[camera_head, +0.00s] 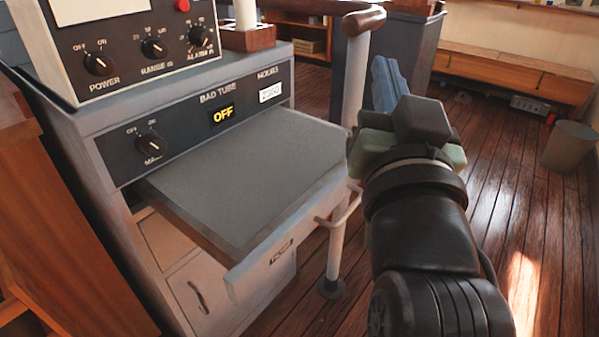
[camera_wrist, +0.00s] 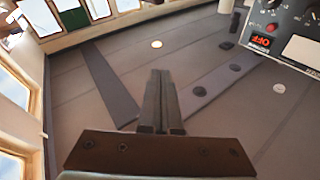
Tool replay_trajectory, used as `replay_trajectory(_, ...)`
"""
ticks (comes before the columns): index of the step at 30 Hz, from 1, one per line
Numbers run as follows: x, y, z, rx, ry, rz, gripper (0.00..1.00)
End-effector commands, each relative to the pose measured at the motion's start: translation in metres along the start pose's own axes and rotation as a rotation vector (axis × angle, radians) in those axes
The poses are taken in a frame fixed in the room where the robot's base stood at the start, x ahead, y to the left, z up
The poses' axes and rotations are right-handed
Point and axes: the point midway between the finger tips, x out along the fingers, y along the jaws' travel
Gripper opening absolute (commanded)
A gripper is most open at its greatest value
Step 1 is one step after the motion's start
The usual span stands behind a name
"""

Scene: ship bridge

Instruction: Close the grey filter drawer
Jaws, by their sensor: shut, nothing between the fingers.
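The grey filter drawer (camera_head: 240,178) stands pulled out of the grey console in the head view. Its flat grey top shows, and its pale front face with a small dark handle (camera_head: 282,251) faces the lower right. My gripper (camera_head: 380,62) is to the right of the drawer in the picture, with its fingers pointing up and away from the head camera. It shows no contact with the drawer. In the wrist view the two dark fingers (camera_wrist: 160,75) lie together with nothing between them. The drawer cannot be made out in the wrist view.
The console (camera_head: 108,150) has a knob and a lit OFF sign above the drawer. An upright rail (camera_head: 354,75) with a low crossbar stands close to the drawer's right corner. A grey bin (camera_head: 569,147) stands at the far right. Wooden floor lies open at right.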

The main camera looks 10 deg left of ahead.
Motion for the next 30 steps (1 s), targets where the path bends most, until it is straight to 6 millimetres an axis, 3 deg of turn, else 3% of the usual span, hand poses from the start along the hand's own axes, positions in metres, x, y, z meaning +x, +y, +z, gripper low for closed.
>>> replay_trajectory(2,0.01,0.021,0.027,0.101,-0.199,0.009,0.0)
replay_trajectory(5,-0.002,0.044,0.079,0.255,-0.442,0.008,0.0)
replay_trajectory(9,-0.049,0.059,0.134,0.517,-0.752,-0.018,0.0)
replay_trajectory(12,-0.094,0.058,0.153,0.722,-0.929,-0.059,0.0)
replay_trajectory(18,-0.174,0.042,0.151,1.063,-1.124,-0.177,0.0)
replay_trajectory(21,-0.197,0.036,0.144,1.158,-1.158,-0.229,0.0)
replay_trajectory(25,-0.21,0.032,0.142,1.21,-1.173,-0.261,0.0)
replay_trajectory(30,-0.205,0.019,0.153,1.213,-1.178,-0.268,0.0)
